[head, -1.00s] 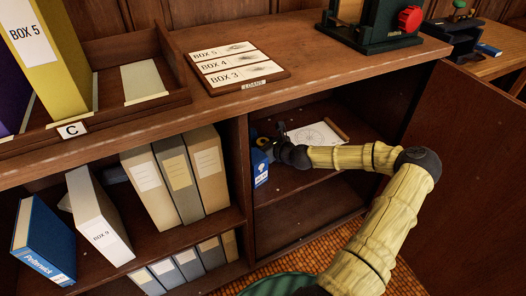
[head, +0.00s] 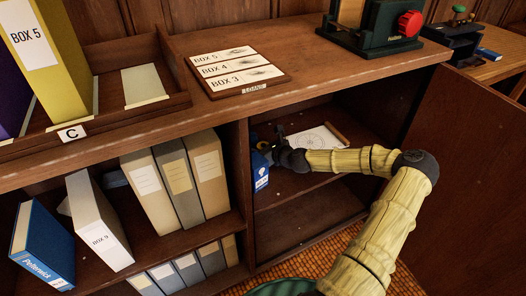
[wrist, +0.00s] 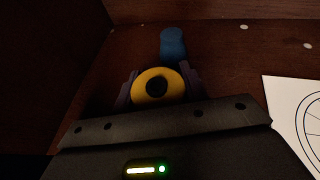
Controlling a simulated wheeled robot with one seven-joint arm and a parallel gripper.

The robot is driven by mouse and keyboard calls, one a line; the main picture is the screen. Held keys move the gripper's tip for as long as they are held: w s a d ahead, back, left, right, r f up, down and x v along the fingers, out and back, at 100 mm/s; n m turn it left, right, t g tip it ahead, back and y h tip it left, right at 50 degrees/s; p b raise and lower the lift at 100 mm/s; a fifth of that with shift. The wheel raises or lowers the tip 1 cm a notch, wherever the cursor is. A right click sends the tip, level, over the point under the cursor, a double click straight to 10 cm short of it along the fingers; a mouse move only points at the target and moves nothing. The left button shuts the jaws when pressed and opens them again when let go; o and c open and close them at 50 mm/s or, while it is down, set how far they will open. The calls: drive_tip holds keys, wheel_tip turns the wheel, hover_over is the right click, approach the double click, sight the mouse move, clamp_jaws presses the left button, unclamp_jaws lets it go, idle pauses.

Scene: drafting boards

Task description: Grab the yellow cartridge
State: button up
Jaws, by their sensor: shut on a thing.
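The yellow cartridge (wrist: 157,86) is round with a dark centre and shows between the two fingers of my gripper (wrist: 158,88) in the wrist view. My gripper is shut on it. In the head view my gripper (head: 278,150) is inside the open cupboard compartment, at its left side. The cartridge is mostly hidden there by the gripper and the dim light.
A blue box (head: 260,169) stands at the compartment's left front, close to my gripper. A blue cylinder (wrist: 173,44) is just beyond the cartridge. A paper with a wheel drawing (head: 317,139) lies to the right. The cupboard door (head: 465,180) stands open at right.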

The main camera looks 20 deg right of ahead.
sight(260, 143)
drive_tip(key=shift+r, duration=0.15)
wheel_tip(260, 143, up, 18)
drive_tip(key=p, duration=0.7)
